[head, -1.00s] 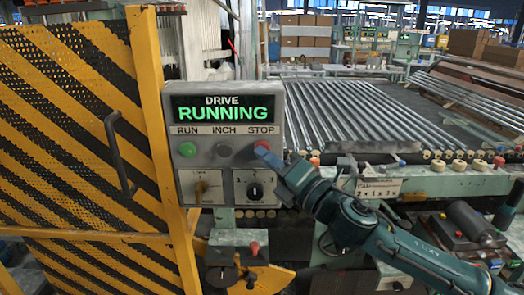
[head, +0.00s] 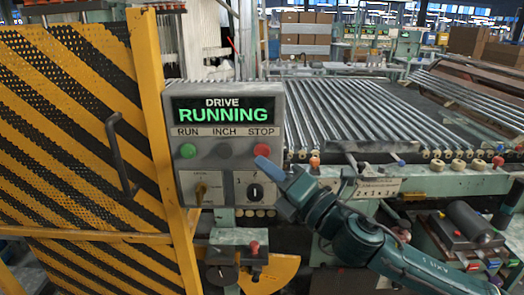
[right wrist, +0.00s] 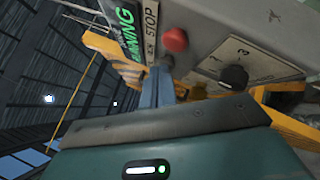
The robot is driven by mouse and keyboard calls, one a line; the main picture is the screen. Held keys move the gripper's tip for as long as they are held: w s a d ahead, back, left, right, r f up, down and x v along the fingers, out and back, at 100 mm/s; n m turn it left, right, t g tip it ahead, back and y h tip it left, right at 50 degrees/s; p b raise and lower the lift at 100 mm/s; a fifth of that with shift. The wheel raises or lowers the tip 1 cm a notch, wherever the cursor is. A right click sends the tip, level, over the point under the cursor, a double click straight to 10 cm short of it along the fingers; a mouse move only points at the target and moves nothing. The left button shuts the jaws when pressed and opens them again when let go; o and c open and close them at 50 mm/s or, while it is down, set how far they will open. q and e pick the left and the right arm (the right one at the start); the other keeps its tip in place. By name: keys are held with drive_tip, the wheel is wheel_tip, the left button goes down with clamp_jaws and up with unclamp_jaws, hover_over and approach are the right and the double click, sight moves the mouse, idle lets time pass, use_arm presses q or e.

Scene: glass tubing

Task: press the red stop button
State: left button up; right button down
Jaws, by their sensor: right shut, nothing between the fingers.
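The red stop button (head: 262,150) sits under the word STOP on a grey control box (head: 180,100). In the right wrist view the red button (right wrist: 175,40) stands out from the panel, just beyond my fingers. My right gripper (head: 264,164) is shut and empty, with its blue fingertips just below and in front of the button. In the right wrist view the fingertips (right wrist: 163,74) look apart from the button. My left gripper is not in view.
A green RUN button (head: 187,151) and a dark INCH button (head: 224,151) sit left of the stop button. A black rotary knob (head: 255,192) is below. A yellow-and-black striped guard (head: 75,130) stands left. Glass tubes (head: 360,115) lie behind on the right.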

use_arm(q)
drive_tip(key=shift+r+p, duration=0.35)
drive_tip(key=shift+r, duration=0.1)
use_arm(e)
drive_tip(key=s, duration=0.3)
drive_tip(key=shift+s, duration=0.35)
drive_tip(key=s+d+f+m+h, duration=0.2)
drive_tip(key=f+m+h, duration=0.1)
drive_tip(key=f+m, duration=0.6)
drive_tip(key=s+d+f+m+h, duration=0.2)
drive_tip(key=f+m+h, duration=0.1)
drive_tip(key=f+m, duration=0.55)
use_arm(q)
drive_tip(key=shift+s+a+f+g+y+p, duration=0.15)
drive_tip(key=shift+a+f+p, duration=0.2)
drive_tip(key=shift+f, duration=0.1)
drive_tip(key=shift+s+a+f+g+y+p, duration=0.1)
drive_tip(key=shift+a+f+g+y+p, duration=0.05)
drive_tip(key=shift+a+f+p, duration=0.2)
use_arm(e)
drive_tip(key=s+d+f+m+g+h, duration=0.2)
drive_tip(key=s+d+f+m, duration=0.2)
drive_tip(key=f, duration=0.5)
drive_tip(key=s+d+f+m+g+h, duration=0.2)
drive_tip(key=s+d+f+m, duration=0.3)
drive_tip(key=s+f+m, duration=0.3)
drive_tip(key=shift+s+f+m+h, duration=0.4)
drive_tip(key=shift+s+h, duration=0.2)
drive_tip(key=shift+s, duration=0.55)
